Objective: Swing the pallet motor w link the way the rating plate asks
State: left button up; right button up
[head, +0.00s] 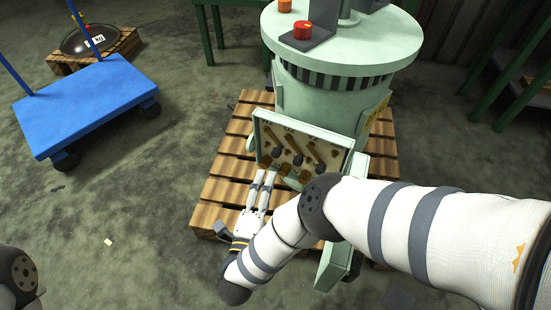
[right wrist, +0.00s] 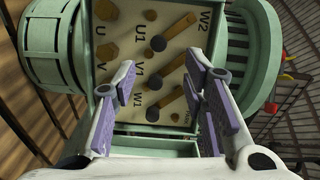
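The pale green motor (head: 330,110) stands on a wooden pallet, its open terminal box (head: 300,140) facing me. In the right wrist view, the cream terminal board (right wrist: 135,25) bears three slanted brass links with dark round ends. The lowest, beside the W1 marking, appears to be the W link (right wrist: 167,104). My right gripper (head: 268,177) is at the box's lower left; its purple-padded fingers also show in the right wrist view (right wrist: 162,75), wide apart with nothing held. Contact with the link cannot be told. A yellow plate (head: 377,113) on the motor's side is unreadable. My left gripper is out of view.
The wooden pallet (head: 226,165) extends around the motor. A blue cart (head: 85,103) stands to the left, with a dark round part (head: 90,40) on another pallet behind it. Green tables stand at the back and right. The floor at left front is mostly clear.

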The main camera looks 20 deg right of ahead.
aim_at(276, 156)
jog(key=b+x, duration=0.3)
jog(key=x, duration=0.6)
jog(key=shift+w+d+f, duration=0.1)
jog(key=shift+w, duration=0.15)
jog(key=shift+c, duration=0.6)
grip_shut()
